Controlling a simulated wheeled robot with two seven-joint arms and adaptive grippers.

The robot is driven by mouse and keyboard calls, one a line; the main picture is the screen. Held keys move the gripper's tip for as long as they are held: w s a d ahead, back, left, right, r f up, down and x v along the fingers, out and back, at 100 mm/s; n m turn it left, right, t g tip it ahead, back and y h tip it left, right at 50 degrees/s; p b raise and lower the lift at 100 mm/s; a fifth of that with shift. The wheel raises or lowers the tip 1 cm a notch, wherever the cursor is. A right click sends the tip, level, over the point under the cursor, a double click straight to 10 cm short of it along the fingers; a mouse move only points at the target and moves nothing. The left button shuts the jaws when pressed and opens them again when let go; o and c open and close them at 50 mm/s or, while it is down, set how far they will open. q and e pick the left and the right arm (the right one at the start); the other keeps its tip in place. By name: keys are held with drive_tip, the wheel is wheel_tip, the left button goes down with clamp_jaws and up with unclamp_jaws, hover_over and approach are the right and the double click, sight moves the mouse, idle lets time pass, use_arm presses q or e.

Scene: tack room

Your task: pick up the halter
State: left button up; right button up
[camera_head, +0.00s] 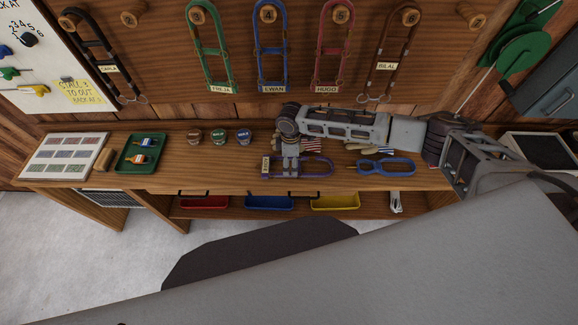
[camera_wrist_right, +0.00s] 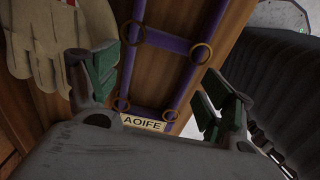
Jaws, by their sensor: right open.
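A purple halter with brass rings and a cream name tag lies on the wooden bench; its strap (camera_head: 312,177) shows in the head view, partly behind my right gripper (camera_head: 290,168). In the right wrist view the halter (camera_wrist_right: 180,43) lies beyond and between the fingers, and its tag (camera_wrist_right: 143,123) reads AOIFE. My right gripper (camera_wrist_right: 160,82) is open with green-padded fingers on either side of the halter, and nothing is held. Whether the fingers touch it I cannot tell. My left gripper is out of view.
Several halters, such as a blue one (camera_head: 272,50), hang on wall pegs. Pale gloves (camera_wrist_right: 52,45) lie beside the purple halter. A blue looped item (camera_head: 386,167) lies to its right, and small tins (camera_head: 218,137) and a green tray (camera_head: 142,153) to its left. Bins (camera_head: 268,202) sit below.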

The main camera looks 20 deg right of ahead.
drive_tip(key=shift+f, duration=1.25)
drive_tip(key=c, duration=0.9)
